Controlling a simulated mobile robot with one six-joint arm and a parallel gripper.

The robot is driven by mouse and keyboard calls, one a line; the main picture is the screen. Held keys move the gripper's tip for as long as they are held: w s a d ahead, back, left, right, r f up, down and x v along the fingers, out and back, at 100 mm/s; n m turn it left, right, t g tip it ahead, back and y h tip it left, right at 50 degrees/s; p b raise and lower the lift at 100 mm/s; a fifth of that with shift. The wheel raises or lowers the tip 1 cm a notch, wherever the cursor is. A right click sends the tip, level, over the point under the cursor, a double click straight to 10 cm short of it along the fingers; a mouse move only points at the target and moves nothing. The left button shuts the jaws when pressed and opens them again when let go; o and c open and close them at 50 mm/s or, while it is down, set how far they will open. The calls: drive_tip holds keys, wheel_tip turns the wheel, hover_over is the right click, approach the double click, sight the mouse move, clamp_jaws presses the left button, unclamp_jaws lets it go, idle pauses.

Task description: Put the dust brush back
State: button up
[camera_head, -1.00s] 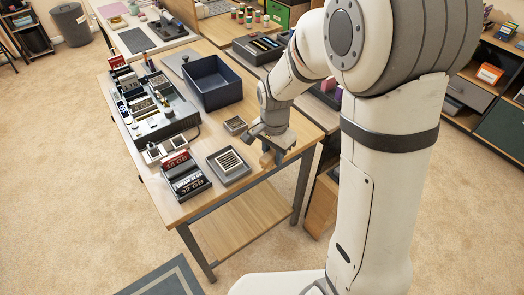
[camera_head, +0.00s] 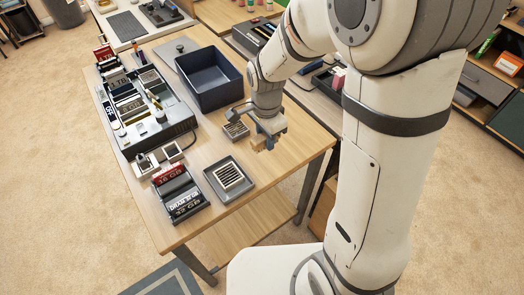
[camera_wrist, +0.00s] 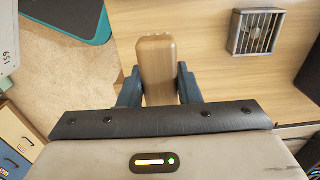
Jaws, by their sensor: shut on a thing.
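My gripper (camera_head: 268,133) is shut on the dust brush, whose wooden part (camera_head: 258,143) shows just below the fingers, over the right side of the wooden table (camera_head: 285,160). In the wrist view the blue fingers (camera_wrist: 158,88) hold the brush's rounded wooden piece (camera_wrist: 157,60) from both sides. Its bristles are not clear in either view. A small grey slotted tray (camera_head: 236,131) lies on the table just left of the gripper. It also shows at the upper right of the wrist view (camera_wrist: 257,32).
A dark open bin (camera_head: 207,82) stands behind the small tray. A long grey device (camera_head: 145,110) is at the left. A square tray with a striped insert (camera_head: 229,178) and card holders (camera_head: 178,195) are in front. The table's right front corner is bare.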

sight(264, 160)
wheel_tip(264, 160, down, 3)
drive_tip(key=shift+w+f, duration=0.1)
drive_tip(key=shift+a+f+b, duration=0.2)
drive_tip(key=shift+f+b, duration=0.1)
drive_tip(key=shift+f, duration=1.8)
drive_tip(key=shift+f, duration=0.2)
drive_tip(key=o, duration=0.9)
drive_tip(key=shift+o, duration=0.2)
